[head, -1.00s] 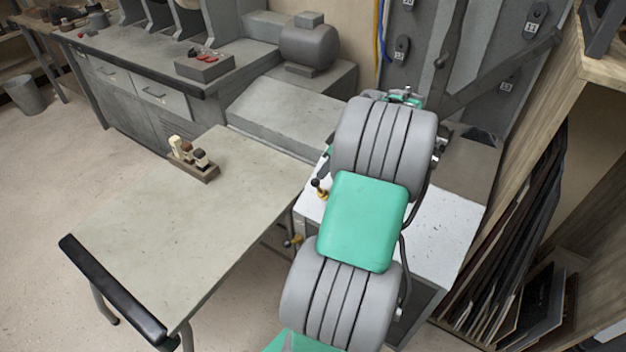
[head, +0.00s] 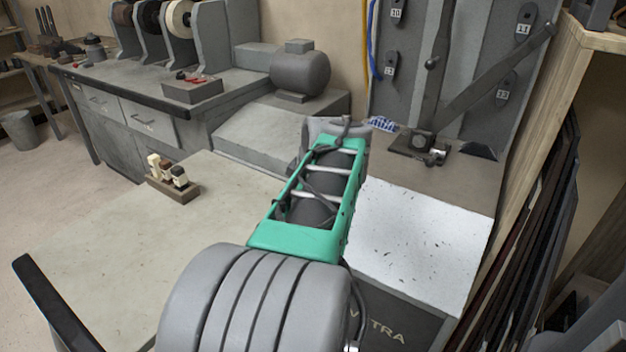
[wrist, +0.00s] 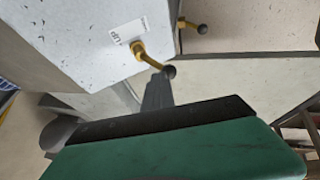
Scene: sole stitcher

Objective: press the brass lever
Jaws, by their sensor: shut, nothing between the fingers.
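In the wrist view a brass lever (wrist: 142,53) with a black ball knob sticks out from a pale machine face, beside a small white label. A second brass lever (wrist: 190,26) with a dark knob shows further right, near an edge of the machine. My gripper (wrist: 157,78) is shut and empty. Its dark fingertips appear just below the first lever's knob; I cannot tell whether they touch. In the head view my arm covers both levers and the gripper. The machine's white speckled top (head: 415,235) shows right of my arm.
A pale table (head: 130,240) with a small block holding several stamps or tools (head: 172,182) stands to the left. A grey motor (head: 300,70) is behind. A wooden rack of dark sheets (head: 530,230) stands close on the right.

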